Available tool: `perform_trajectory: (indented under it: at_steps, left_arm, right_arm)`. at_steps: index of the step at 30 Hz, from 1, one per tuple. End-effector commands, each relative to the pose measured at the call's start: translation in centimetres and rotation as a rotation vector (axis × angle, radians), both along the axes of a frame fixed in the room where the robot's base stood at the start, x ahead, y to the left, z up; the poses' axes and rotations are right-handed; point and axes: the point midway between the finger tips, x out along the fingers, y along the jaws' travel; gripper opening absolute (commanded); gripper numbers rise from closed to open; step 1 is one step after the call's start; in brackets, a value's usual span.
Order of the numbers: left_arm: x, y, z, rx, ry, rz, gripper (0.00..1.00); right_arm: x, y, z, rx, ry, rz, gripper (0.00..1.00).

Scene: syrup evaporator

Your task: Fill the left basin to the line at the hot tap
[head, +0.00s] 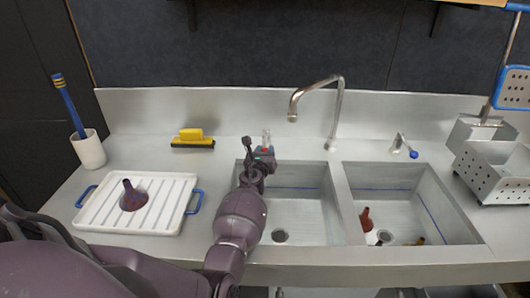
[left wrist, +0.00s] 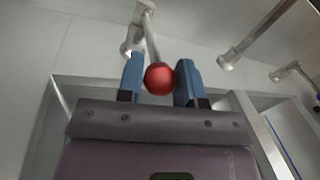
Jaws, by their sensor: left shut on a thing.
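The left basin (head: 293,225) is a steel sink with a blue line (head: 300,188) on its back wall. Its drain (head: 280,236) shows and I see no water in it. The hot tap (head: 266,137) stands behind the basin's back left corner, partly hidden by my left gripper (head: 262,156). In the left wrist view, its red ball knob (left wrist: 159,78) sits between the two blue fingers of the left gripper (left wrist: 160,82), which is shut on it. The curved spout (head: 318,84) rises behind the basins, with no stream visible. My right gripper is out of view.
The right basin (head: 440,225) holds a red bottle (head: 366,220) and small items. The blue-knobbed tap (head: 404,145) stands behind it. A white drying tray (head: 165,217), a yellow brush (head: 192,137) and a white cup (head: 90,150) stand left; a perforated steel basket (head: 495,175) stands right.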

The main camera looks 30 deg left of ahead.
Motion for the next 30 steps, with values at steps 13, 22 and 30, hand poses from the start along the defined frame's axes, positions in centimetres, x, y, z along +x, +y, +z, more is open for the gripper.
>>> perform_trajectory:
  at_steps: [13,22,30]
  left_arm:
    - [-0.7,1.8,0.2,0.009,-0.003,-0.124,0.0]
    - [-1.2,3.2,0.2,0.007,-0.005,-0.248,0.0]
    - [-1.3,3.3,0.3,0.001,-0.004,-0.278,0.0]
  right_arm:
    - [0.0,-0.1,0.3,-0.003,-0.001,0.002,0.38]
    - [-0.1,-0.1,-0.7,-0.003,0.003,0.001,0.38]
    - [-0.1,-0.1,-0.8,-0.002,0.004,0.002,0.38]
